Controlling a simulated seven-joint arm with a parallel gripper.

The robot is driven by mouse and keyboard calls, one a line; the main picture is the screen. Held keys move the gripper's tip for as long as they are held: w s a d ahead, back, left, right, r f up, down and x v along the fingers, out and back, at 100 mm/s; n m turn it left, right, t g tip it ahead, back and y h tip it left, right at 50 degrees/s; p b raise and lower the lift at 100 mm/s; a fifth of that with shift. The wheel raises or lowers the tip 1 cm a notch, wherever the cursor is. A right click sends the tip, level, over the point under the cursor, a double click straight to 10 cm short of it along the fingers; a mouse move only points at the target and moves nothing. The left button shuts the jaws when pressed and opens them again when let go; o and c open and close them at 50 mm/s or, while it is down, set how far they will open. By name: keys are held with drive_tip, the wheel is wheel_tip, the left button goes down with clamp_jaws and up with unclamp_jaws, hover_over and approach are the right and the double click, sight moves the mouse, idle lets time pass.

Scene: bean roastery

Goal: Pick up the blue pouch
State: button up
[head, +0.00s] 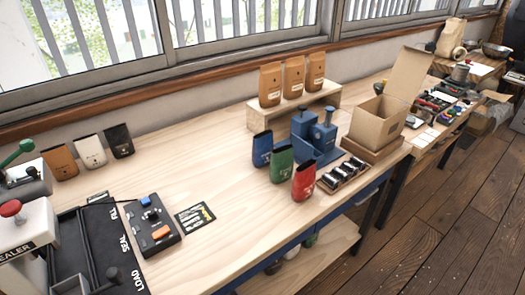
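The blue pouch (262,149) stands upright near the middle of the wooden workbench, with a dark top. A green pouch (281,163) stands just to its right and nearer the front, and a red pouch (303,181) stands beyond that, so the three form a diagonal row. I cannot tell whether the blue and green pouches touch. My gripper is not in view.
A blue press-like device (316,140) stands close right of the pouches. Behind are a wooden riser (335,97) with brown bags, and an open cardboard box (378,122). A black control box (152,226) and sealer are left. Bench left of the blue pouch is clear.

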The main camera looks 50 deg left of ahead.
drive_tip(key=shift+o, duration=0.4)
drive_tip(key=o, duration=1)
